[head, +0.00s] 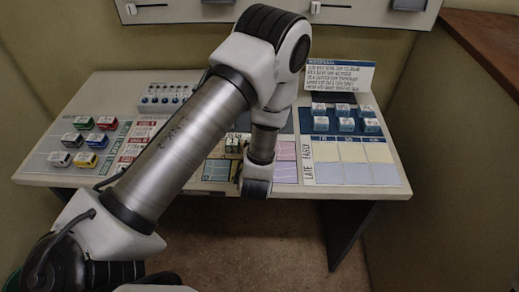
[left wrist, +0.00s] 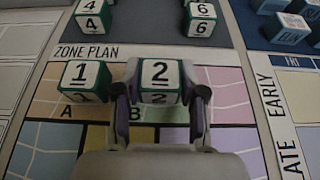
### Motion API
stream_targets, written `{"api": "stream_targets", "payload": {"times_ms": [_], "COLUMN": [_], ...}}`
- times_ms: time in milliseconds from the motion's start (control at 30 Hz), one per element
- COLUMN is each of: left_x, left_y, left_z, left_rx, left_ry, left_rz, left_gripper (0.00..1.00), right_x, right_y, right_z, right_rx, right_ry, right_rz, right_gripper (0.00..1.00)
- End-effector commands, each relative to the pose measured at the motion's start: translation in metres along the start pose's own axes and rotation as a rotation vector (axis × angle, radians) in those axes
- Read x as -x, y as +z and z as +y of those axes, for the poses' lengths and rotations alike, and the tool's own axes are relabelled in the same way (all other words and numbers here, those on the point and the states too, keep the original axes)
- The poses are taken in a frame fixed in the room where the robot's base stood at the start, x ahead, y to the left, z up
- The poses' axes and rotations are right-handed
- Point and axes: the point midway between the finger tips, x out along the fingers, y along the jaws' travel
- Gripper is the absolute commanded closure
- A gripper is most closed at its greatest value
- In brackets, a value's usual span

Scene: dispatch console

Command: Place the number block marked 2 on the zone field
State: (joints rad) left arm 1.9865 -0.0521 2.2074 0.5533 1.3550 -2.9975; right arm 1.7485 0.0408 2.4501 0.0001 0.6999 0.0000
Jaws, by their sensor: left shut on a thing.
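The number block marked 2 (left wrist: 160,75), white with green edges, is between the fingers of my left gripper (left wrist: 160,97) in the left wrist view. The gripper is shut on it. The block stands upright over the upper part of the coloured zone field (left wrist: 50,140), near the letter B; I cannot tell whether it touches the board. The block marked 1 (left wrist: 84,80) stands just left of it, above the letter A. In the head view, my left arm hides most of the zone field, and the fingertips are not clear. My right gripper is not in view.
Blocks marked 4 (left wrist: 93,15) and 6 (left wrist: 200,18) stand beyond the ZONE PLAN heading. Several light blue blocks (head: 345,124) stand above the EARLY/LATE grid (head: 345,174) at right. Several coloured blocks (head: 83,123) stand on the console's left (head: 42,138).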

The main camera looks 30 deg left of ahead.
Motion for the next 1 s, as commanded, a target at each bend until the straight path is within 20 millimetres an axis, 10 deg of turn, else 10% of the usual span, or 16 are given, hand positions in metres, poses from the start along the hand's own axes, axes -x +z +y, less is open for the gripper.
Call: {"api": "stream_targets", "payload": {"times_ms": [300, 333, 400, 767, 1000], "left_x": [-0.003, -0.002, -0.002, 0.002, 0.052], "left_y": [-0.004, -0.003, -0.003, -0.002, -0.004], "left_z": [0.001, 0.001, 0.001, 0.000, -0.001], "left_rx": [0.000, 0.000, 0.000, -0.002, -0.010], "left_ry": [0.000, 0.000, 0.000, -0.002, -0.006], "left_rz": [0.000, -0.001, -0.001, 0.000, 0.000], "left_gripper": [0.86, 0.49, 0.34, 0.34, 0.34], "right_x": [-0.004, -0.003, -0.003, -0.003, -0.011], "right_y": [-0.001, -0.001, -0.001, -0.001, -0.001], "right_z": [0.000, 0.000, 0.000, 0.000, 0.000], "right_rx": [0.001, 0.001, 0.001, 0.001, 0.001], "right_ry": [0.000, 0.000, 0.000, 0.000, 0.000], "right_rz": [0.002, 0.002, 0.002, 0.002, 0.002], "right_gripper": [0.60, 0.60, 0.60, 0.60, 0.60]}}
